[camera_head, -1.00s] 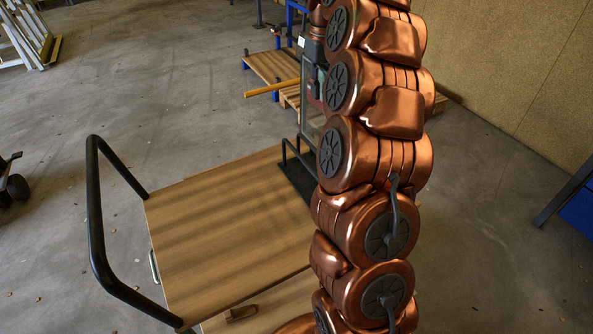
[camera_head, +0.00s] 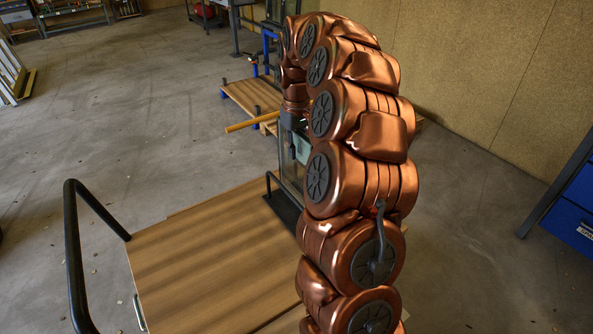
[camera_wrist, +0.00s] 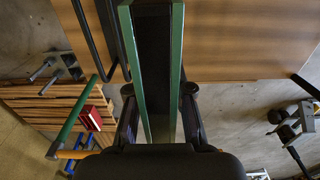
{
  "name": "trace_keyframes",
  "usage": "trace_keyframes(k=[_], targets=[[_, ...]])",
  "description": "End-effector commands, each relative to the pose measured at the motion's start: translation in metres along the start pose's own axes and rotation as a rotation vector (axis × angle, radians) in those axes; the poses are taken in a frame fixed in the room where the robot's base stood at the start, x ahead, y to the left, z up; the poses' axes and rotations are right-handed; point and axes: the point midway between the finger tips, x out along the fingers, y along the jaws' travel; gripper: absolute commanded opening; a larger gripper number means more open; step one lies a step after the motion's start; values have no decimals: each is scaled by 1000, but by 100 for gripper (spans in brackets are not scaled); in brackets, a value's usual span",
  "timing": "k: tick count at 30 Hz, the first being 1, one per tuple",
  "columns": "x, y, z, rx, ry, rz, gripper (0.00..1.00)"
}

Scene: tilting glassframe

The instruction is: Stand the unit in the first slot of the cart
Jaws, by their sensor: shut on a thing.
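The unit is a glass pane piece with green edges. In the wrist view the unit (camera_wrist: 133,75) is seen end-on as two green strips with a dark band between them. My gripper (camera_wrist: 158,105) is shut on it, one dark finger on each side. In the head view the unit (camera_head: 285,150) hangs upright behind my arm and is partly hidden. The cart (camera_head: 190,260) has a wooden deck. A black slot rack (camera_head: 285,205) stands at its far right, close below the unit. I cannot tell whether the unit touches the rack, and the slots are largely hidden.
The cart's black handle (camera_head: 72,240) rises at the left. Behind the rack are a low wooden stand (camera_head: 250,97) with blue posts and a yellow bar (camera_head: 252,123). A blue cabinet (camera_head: 575,205) stands at the right, near a tan wall (camera_head: 480,80). The floor left of the cart is clear.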

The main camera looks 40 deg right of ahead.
Motion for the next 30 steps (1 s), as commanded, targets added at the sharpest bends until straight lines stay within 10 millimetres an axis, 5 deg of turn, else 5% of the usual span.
trace_keyframes(k=[6, 30], targets=[[29, 0, 1, 1, -1, -2, 0], [84, 0, 0, 1, 1, -1, 0]])
